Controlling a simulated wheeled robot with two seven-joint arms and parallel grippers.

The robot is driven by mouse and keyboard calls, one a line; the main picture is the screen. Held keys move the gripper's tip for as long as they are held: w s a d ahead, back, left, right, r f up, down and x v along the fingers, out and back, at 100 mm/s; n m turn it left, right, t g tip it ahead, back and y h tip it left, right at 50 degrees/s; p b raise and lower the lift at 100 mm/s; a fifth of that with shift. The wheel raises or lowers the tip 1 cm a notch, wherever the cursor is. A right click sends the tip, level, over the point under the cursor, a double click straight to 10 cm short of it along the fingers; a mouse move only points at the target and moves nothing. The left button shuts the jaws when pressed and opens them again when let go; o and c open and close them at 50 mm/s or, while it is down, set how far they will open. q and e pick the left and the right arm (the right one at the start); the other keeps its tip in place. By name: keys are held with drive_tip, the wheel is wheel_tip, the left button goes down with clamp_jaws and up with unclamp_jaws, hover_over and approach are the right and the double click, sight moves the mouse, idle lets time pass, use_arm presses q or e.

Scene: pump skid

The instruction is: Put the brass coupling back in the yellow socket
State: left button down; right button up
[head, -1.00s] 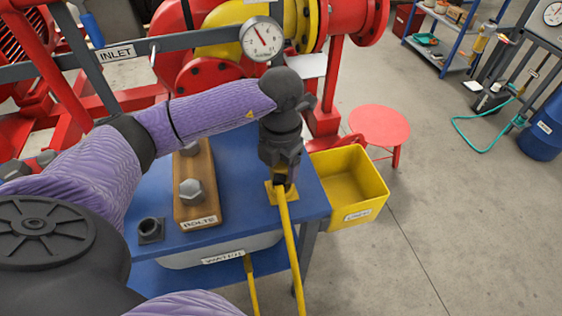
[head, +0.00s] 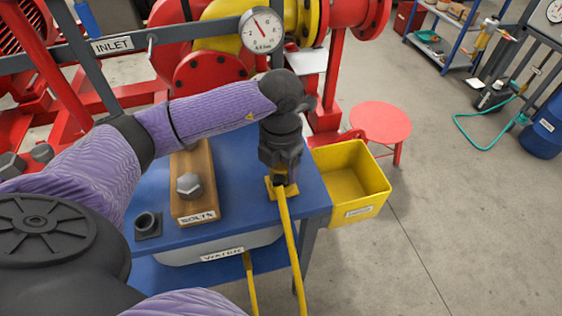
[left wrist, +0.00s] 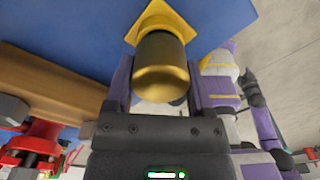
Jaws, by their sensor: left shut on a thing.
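My left gripper (head: 281,172) points down over the right front corner of the blue bench. It is shut on the brass coupling (left wrist: 160,72), a dark-banded cylinder with a rounded golden end, held between the two fingers in the left wrist view. The yellow socket (head: 290,191) is a square plate on the bench right under the gripper; it also shows in the left wrist view (left wrist: 176,20), at the coupling's far end. The coupling lines up with the socket, but I cannot tell whether it is seated.
A wooden bolt block (head: 196,213) and a dark square fitting (head: 148,224) lie left. A yellow bin (head: 372,211) adjoins the right edge. A red stool (head: 381,121) stands beyond.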

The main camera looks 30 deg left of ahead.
use_arm(q)
drive_tip(key=shift+f, duration=0.2)
use_arm(e)
drive_tip(key=shift+d+f, duration=0.1)
drive_tip(key=shift+f, duration=0.05)
use_arm(q)
drive_tip(key=shift+f+b, duration=0.35)
use_arm(e)
drive_tip(key=shift+d+f, duration=0.2)
drive_tip(key=shift+d, duration=0.2)
use_arm(q)
drive_tip(key=shift+c, duration=2)
unclamp_jaws()
drive_tip(key=o, duration=0.4)
use_arm(e)
drive_tip(key=shift+a, duration=0.55)
